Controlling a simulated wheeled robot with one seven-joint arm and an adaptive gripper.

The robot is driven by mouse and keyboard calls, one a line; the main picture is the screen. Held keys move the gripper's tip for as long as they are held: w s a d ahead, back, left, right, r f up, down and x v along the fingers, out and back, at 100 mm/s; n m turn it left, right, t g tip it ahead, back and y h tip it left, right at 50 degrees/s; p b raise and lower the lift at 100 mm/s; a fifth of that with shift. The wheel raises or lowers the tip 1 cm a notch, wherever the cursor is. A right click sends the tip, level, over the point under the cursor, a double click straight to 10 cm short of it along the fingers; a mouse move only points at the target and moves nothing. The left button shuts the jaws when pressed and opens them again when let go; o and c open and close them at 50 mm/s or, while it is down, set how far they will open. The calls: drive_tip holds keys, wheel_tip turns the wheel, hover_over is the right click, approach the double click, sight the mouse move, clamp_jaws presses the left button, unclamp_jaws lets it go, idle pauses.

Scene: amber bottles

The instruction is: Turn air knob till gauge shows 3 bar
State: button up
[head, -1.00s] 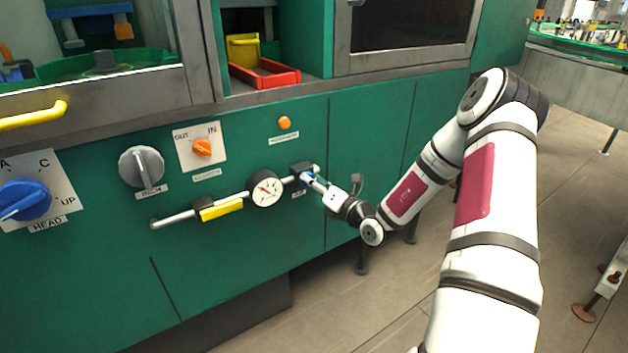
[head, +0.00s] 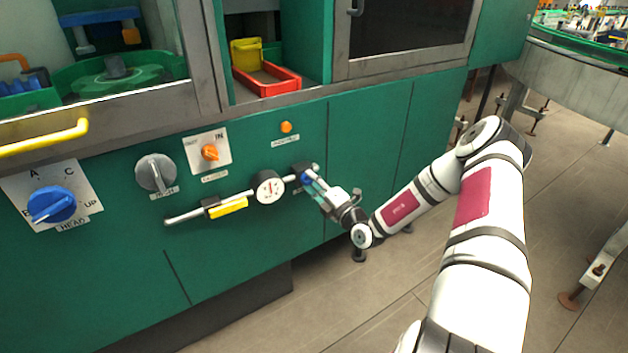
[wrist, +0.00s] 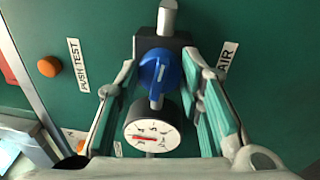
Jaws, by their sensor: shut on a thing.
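The blue air knob (wrist: 160,72) sits on a black block on a grey pipe, beside the AIR label, in the wrist view. Its white mark runs roughly along the pipe. My gripper (wrist: 160,68) has one finger on each side of the knob and is shut on it. In the head view my gripper (head: 312,180) reaches the knob (head: 305,172) from the lower right and partly hides it. The round white gauge (wrist: 151,134) is close below the knob in the wrist view, with a red needle; its figures are too small to read surely. The gauge (head: 269,187) is left of the knob in the head view.
A yellow-handled valve (head: 228,207) is on the pipe left of the gauge. A grey knob (head: 156,173), an orange selector (head: 209,152), a blue head selector (head: 52,204) and an orange push-test button (head: 286,127) are on the green panel.

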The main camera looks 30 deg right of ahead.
drive_tip(key=shift+m, duration=0.4)
drive_tip(key=o, duration=1.2)
drive_tip(key=shift+c, duration=0.2)
drive_tip(key=shift+s, duration=0.15)
drive_tip(key=s+d+f, duration=0.1)
drive_tip(key=s, duration=1)
drive_tip(key=shift+s, duration=0.35)
